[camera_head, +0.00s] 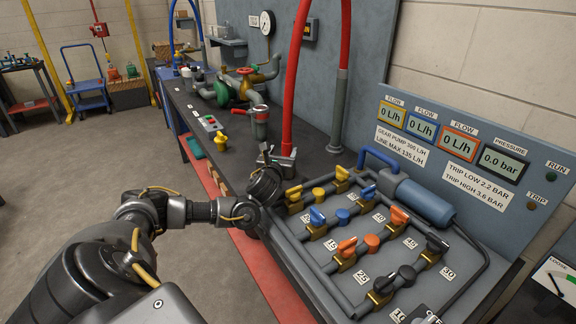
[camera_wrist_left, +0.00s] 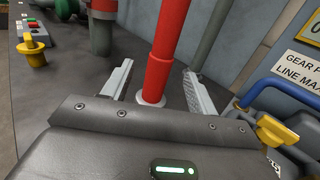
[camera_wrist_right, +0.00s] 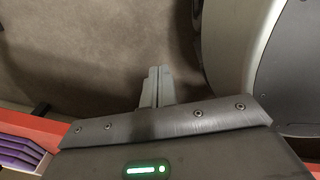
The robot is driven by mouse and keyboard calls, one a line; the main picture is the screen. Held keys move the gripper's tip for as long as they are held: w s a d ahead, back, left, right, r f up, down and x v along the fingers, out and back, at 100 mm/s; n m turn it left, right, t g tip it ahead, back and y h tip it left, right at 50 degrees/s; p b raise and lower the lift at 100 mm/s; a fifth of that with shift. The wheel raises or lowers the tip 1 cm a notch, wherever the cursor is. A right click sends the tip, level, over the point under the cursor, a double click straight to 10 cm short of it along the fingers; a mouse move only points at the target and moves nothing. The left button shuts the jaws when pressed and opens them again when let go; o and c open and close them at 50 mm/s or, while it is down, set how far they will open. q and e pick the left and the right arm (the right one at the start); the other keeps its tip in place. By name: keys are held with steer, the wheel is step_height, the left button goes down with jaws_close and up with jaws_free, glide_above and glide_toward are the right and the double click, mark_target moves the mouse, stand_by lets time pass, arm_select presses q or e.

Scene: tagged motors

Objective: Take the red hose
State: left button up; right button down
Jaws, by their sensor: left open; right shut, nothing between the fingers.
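In the left wrist view, that leg of the hose (camera_wrist_left: 168,48) ends in a thicker red section with a pale collar at the bottom. My left gripper (camera_wrist_left: 157,88) is open, and the hose end stands between its two fingers, with a gap visible on each side. My right gripper (camera_wrist_right: 157,82) is shut and empty, pointing down over the floor; it does not show in the head view.
Right of my left gripper is a pipe panel with several coloured valves (camera_head: 346,248) and a blue-grey cylinder (camera_head: 425,202). A red-topped metal fitting (camera_head: 260,118) and a yellow knob (camera_head: 220,142) stand to its left. A grey upright pipe (camera_wrist_left: 212,35) is close behind the right finger.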

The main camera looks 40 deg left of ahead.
mark_target(288, 143)
arm_select(q)
steer(key=shift+w+f, duration=0.2)
steer(key=shift+f, duration=0.4)
steer(key=shift+w+a+r, duration=0.1)
steer(key=shift+w+r, duration=0.05)
steer(key=shift+x, duration=0.8)
steer(key=shift+w, duration=0.15)
steer(key=shift+w+a, duration=0.15)
steer(key=p+x, duration=0.1)
steer(key=x, duration=0.3)
steer(key=shift+w+a+r, duration=0.1)
steer(key=shift+w+a, duration=0.15)
steer(key=shift+w, duration=0.1)
arm_select(e)
steer(key=shift+s+a+r, duration=0.15)
steer(key=shift+a+r, duration=0.05)
steer(key=shift+a, duration=0.35)
arm_select(q)
steer(key=shift+c, duration=0.3)
